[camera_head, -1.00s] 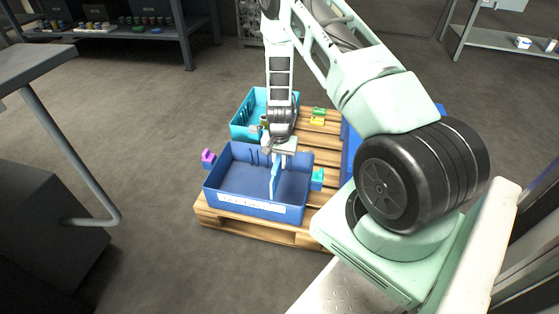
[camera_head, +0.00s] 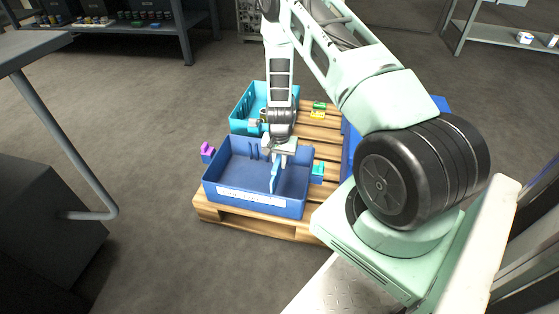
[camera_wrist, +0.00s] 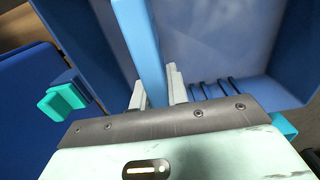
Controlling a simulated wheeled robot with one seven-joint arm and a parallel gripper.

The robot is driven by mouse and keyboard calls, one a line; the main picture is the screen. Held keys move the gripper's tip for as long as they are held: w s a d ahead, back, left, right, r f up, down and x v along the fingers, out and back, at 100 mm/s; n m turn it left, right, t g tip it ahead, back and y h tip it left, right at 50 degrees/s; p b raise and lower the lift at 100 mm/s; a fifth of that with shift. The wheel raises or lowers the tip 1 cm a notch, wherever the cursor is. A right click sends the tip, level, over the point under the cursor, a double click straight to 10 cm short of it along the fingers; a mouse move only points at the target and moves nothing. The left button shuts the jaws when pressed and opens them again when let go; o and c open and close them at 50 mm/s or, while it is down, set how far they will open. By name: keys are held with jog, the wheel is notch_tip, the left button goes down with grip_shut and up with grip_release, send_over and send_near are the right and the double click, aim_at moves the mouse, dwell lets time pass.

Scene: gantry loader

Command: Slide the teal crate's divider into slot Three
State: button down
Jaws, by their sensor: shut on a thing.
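A teal crate (camera_head: 242,127) stands at the back left of the pallet, partly hidden by my arm. It has dark vertical slots on its left inner wall. A blue crate (camera_head: 215,192) with a white label stands in front of it. My gripper (camera_head: 283,149) is over the blue crate and shut on a blue divider (camera_head: 275,177), which hangs upright inside that crate. In the wrist view the divider (camera_wrist: 139,35) rises between the two fingers (camera_wrist: 157,92). Dark slots (camera_wrist: 213,89) show on the blue crate's wall beside the right finger. Slot numbers cannot be read.
A purple block (camera_head: 207,150) and a teal block (camera_head: 317,172) flank the blue crate. Yellow and green pieces (camera_head: 318,110) lie on the wooden pallet (camera_head: 255,228). Another blue crate (camera_head: 348,150) is partly hidden behind my arm.

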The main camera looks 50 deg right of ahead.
aim_at(280, 174)
jog(key=shift+f+b, duration=1.9)
jog(key=shift+f, duration=1.45)
grip_release()
jog(key=shift+r+p, duration=3.1)
jog(key=shift+r, duration=0.4)
